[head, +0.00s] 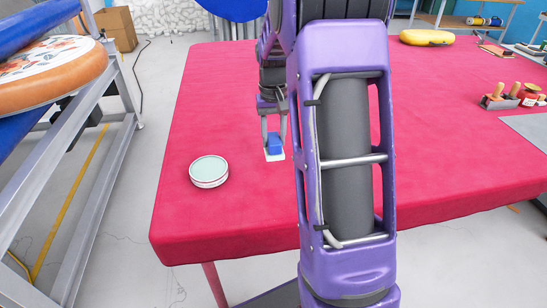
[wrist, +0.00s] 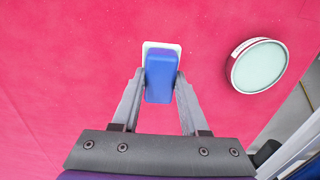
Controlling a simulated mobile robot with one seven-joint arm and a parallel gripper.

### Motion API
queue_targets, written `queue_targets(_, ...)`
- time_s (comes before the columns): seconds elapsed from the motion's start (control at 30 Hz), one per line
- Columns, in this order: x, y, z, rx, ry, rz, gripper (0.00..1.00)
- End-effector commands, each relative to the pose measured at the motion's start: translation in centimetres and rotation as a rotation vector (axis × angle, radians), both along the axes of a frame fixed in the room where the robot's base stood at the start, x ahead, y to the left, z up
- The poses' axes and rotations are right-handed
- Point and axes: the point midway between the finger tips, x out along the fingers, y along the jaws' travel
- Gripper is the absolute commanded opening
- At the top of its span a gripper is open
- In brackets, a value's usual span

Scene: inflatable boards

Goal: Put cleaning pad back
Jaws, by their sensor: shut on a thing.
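The cleaning pad is a blue block with a pale base (head: 274,146), and it also shows in the wrist view (wrist: 160,78). My gripper (head: 274,141) is shut on the blue part, with one finger on each side. The pad is at or just above the red tabletop; I cannot tell if it touches. A round, shallow tin with a pale green inside (head: 209,171) stands on the red table to the left of the pad in the head view. In the wrist view the tin (wrist: 258,66) is at the right, apart from the pad and gripper.
The red table (head: 230,105) is bare around the pad and tin. A yellow inflatable (head: 427,37) and wooden-handled tools (head: 505,97) lie at the far right. A metal rack (head: 100,130) with an orange-edged board stands left of the table. My arm hides the table's middle.

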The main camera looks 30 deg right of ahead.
Motion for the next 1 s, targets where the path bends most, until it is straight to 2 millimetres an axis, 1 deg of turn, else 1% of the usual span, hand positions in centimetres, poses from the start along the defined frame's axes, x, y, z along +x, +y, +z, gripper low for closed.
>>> queue_targets(0.17,0.0,0.0,-1.6,0.001,0.001,-0.001,0.0)
queue_targets(0.3,0.0,0.0,-4.0,0.002,0.002,-0.002,0.0)
queue_targets(0.4,0.0,0.0,-5.2,0.001,0.0,-0.002,0.0)
queue_targets(0.77,0.0,0.0,-5.6,0.001,-0.001,-0.002,0.0)
queue_targets(0.8,0.0,0.0,-5.6,0.001,-0.001,-0.002,0.49)
queue_targets(0.93,0.0,0.0,-5.5,0.001,-0.001,-0.002,0.73)
queue_targets(1.0,0.0,0.0,-5.5,0.002,-0.002,-0.002,0.74)
